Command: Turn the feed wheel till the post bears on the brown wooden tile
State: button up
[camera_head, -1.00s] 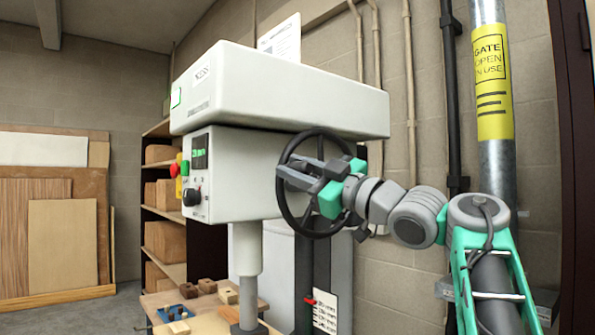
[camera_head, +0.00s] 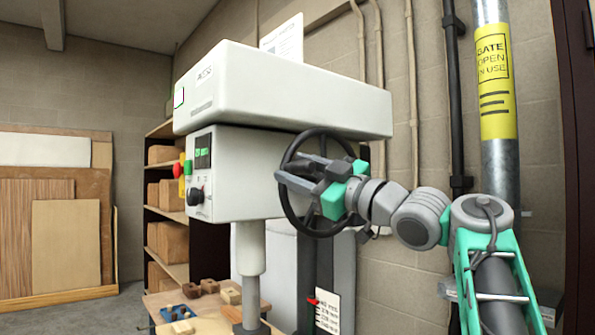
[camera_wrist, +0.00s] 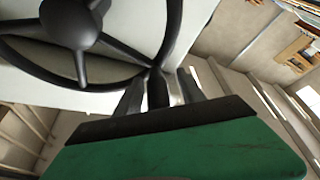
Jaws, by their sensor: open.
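The black feed wheel (camera_head: 287,208) is on the right side of the white press. It also shows in the wrist view (camera_wrist: 75,22), with its hub and spokes at upper left. My gripper (camera_head: 284,170) is open in front of the wheel. In the wrist view my gripper (camera_wrist: 160,92) has its fingers on either side of a dark piece at the wheel's rim; I cannot tell whether they touch it. The grey post (camera_head: 248,250) stands upright under the press head. Its lower end is near the bottom edge of the picture. I cannot make out the brown wooden tile under it.
The white press head (camera_head: 285,95) overhangs the wheel. A control panel (camera_head: 200,150) with buttons is on its front. Small wooden blocks (camera_head: 229,296) and a blue item (camera_head: 174,312) lie on the bench. A shelf and leaning boards (camera_head: 65,240) stand behind.

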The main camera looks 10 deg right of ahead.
jog(key=shift+s+d, duration=0.1)
jog(key=b+v, duration=0.1)
jog(key=v, duration=0.6)
jog(key=shift+s+d+f+b, duration=0.15)
jog(key=shift+f+b, duration=0.05)
jog(key=shift+b, duration=0.2)
